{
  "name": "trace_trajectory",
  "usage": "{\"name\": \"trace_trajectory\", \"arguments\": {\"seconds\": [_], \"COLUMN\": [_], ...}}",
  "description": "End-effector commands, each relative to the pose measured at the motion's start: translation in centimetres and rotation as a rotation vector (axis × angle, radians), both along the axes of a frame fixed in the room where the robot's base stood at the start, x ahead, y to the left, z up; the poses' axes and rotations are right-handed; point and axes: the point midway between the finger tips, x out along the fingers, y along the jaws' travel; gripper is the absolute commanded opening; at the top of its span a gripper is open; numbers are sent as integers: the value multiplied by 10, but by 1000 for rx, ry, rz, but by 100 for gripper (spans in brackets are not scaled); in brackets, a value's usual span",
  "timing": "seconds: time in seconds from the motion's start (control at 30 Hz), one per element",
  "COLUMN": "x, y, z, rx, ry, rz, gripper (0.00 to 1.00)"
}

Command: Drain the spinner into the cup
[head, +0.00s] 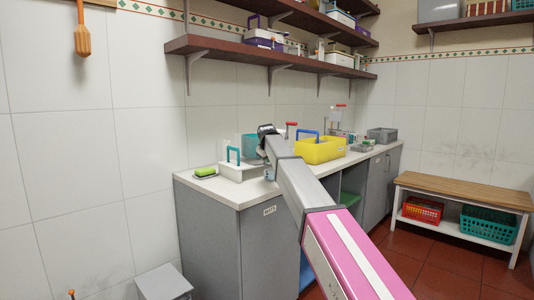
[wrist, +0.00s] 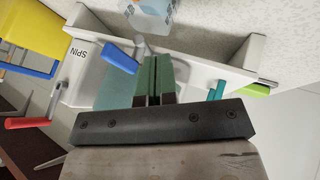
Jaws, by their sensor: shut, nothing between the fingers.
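A clear cup with blue marks (wrist: 150,12) is at the top edge, cut off by the frame. My gripper (wrist: 153,62) has its green fingers together with nothing between them, close to the blue lever; contact cannot be told. In the head view my gripper (head: 266,130) is above the counter and hides part of the spinner.
On the counter (head: 255,187) are a yellow tub (head: 320,151), a white caddy with a teal handle (head: 240,172), a green sponge (head: 205,171) and a grey crate (head: 382,135). Shelves (head: 270,52) hang above. A bench (head: 465,192) stands right, with open floor before it.

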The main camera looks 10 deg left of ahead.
Motion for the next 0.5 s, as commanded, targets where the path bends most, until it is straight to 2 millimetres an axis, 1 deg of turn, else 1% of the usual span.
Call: {"name": "trace_trajectory", "arguments": {"seconds": [0.03, 0.1, 0.2, 0.33, 0.5], "x": [9, 18, 26, 33, 35], "y": [-3, -9, -15, -20, -22], "z": [-2, -1, -1, -1, -1], "rx": [-1, 0, 0, 1, 1], "ry": [0, 0, 0, -1, -1], "rz": [-2, -2, 0, 0, 0], "gripper": [0, 0, 0, 0, 0]}}
